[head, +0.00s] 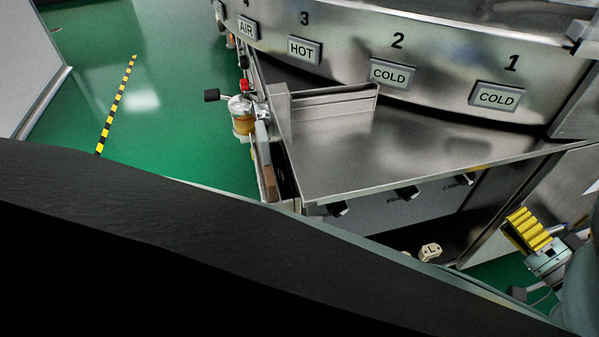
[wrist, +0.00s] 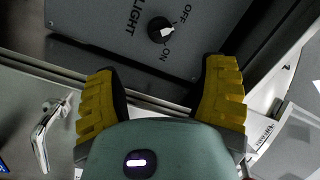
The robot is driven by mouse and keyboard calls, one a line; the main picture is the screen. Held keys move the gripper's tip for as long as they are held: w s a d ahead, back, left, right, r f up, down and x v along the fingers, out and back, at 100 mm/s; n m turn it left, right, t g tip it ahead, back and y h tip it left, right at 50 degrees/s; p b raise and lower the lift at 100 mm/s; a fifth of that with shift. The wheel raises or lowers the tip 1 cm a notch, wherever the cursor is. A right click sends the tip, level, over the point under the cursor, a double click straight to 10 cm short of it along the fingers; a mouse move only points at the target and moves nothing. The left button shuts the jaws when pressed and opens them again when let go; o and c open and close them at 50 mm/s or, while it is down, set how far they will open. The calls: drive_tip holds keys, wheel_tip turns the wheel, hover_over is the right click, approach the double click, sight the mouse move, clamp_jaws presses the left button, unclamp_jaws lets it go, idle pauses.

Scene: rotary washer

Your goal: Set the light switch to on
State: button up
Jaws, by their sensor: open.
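The light switch (wrist: 161,30) is a round black knob with a white pointer on a grey panel, at the top middle of the wrist view. The panel carries the words LIGHT, OFF and ON. The pointer aims to the right, between the OFF and ON words; I cannot tell its exact setting. My gripper (wrist: 160,82) is open and empty, its yellow ridged fingers spread wide below the knob in the picture, apart from it. In the head view my gripper (head: 527,231) is at the lower right, with its yellow finger showing.
A steel tray (head: 330,155) juts out below the curved steel machine front (head: 440,50) with its numbered labels. Several black handles (head: 408,192) sit beneath the tray. A metal handle (wrist: 45,135) lies left of my gripper. Green floor (head: 160,110) is open at the left.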

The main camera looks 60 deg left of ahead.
sight(473, 183)
drive_tip(key=b+x, duration=0.1)
drive_tip(key=x, duration=1)
drive_tip(key=shift+a, duration=0.35)
drive_tip(key=shift+o, duration=0.2)
drive_tip(key=shift+d+f, duration=0.1)
drive_tip(key=c, duration=1.2)
drive_tip(key=shift+c, duration=0.2)
